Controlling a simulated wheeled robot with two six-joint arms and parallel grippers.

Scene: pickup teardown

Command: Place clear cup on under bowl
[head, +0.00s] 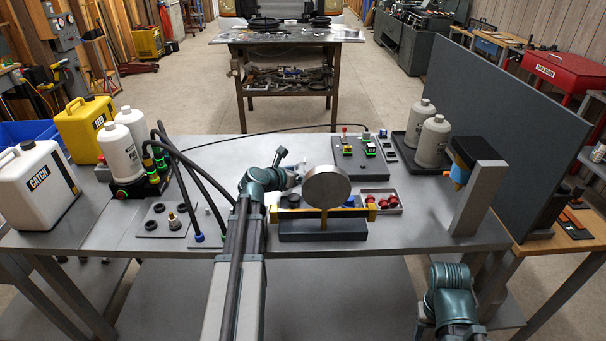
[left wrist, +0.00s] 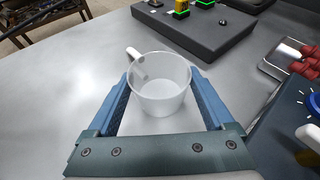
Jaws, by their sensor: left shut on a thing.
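A clear cup (left wrist: 160,84) with a handle shows in the left wrist view, between the two blue fingers of my left gripper (left wrist: 163,100). The gripper is shut on it, and the cup looks empty. In the head view my left gripper (head: 292,179) is over the middle of the bench, partly hidden by its own wrist and a round gauge.
The gauge (head: 326,187) stands on a dark block in front of my left gripper. A tray with red parts (head: 390,203), a dark panel with switches (head: 358,157) and grey bottles (head: 432,140) lie around. The bench (head: 420,222) is clear left of the stand.

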